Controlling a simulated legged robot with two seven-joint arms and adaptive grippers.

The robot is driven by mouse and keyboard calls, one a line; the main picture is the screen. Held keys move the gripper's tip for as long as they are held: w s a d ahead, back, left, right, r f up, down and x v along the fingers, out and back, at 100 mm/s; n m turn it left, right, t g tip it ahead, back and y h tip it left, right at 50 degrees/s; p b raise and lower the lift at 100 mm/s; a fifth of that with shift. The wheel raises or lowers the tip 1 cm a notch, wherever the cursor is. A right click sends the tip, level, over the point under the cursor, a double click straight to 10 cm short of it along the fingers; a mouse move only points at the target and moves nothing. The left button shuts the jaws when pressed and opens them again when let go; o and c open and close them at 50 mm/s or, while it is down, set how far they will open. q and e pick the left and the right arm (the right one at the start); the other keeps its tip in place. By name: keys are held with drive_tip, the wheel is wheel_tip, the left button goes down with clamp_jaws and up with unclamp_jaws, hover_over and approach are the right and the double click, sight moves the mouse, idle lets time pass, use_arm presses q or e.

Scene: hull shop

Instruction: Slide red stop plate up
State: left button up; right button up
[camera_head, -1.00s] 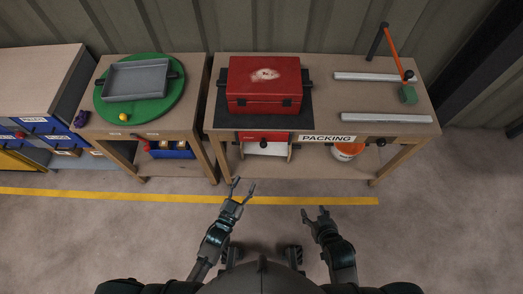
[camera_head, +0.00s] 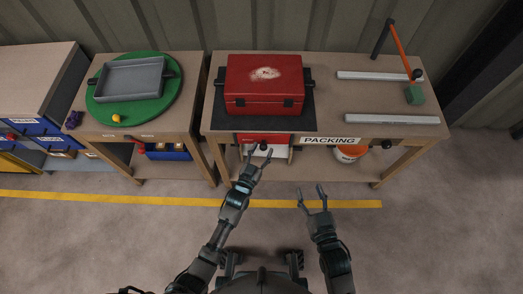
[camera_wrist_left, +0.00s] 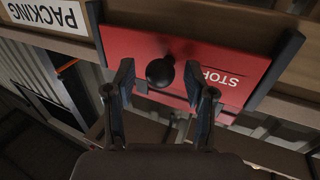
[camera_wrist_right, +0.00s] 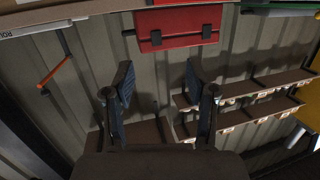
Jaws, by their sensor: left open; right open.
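The red stop plate (camera_head: 252,137) is set in the front of the packing table, below the red case. In the left wrist view the plate (camera_wrist_left: 193,57) reads STOP upside down and carries a round black knob (camera_wrist_left: 160,72). My left gripper (camera_head: 259,153) is open, with its fingertips on either side of the knob in the picture; I cannot tell whether they touch it. In the left wrist view my left gripper (camera_wrist_left: 158,78) frames the knob. My right gripper (camera_head: 312,192) is open and empty, in front of the table.
The packing table (camera_head: 325,105) holds a red case (camera_head: 263,88), two pale rails (camera_head: 390,119) and a lever with an orange arm (camera_head: 399,52). An orange bucket (camera_head: 348,154) sits on its lower shelf. A green turntable (camera_head: 172,92) with a grey tray stands left. Floor in front is free.

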sight(261, 146)
use_arm(q)
clamp_jaws()
use_arm(e)
drive_tip(key=shift+w, duration=0.1)
use_arm(q)
wheel_tip(261, 146, up, 3)
drive_tip(key=shift+p, duration=1.15)
drive_tip(key=shift+r+p, duration=1)
drive_tip(key=shift+r, duration=0.1)
use_arm(e)
drive_tip(key=s+d+f+g+h, duration=0.2)
drive_tip(key=s+d+f+g, duration=0.2)
drive_tip(key=s+f+g, duration=0.4)
drive_tip(key=shift+s+f+g+h, duration=0.25)
drive_tip(key=shift+s+g+h, duration=0.05)
drive_tip(key=shift+s, duration=0.25)
use_arm(q)
unclamp_jaws()
drive_tip(key=shift+s+f, duration=0.1)
drive_tip(key=shift+f, duration=0.05)
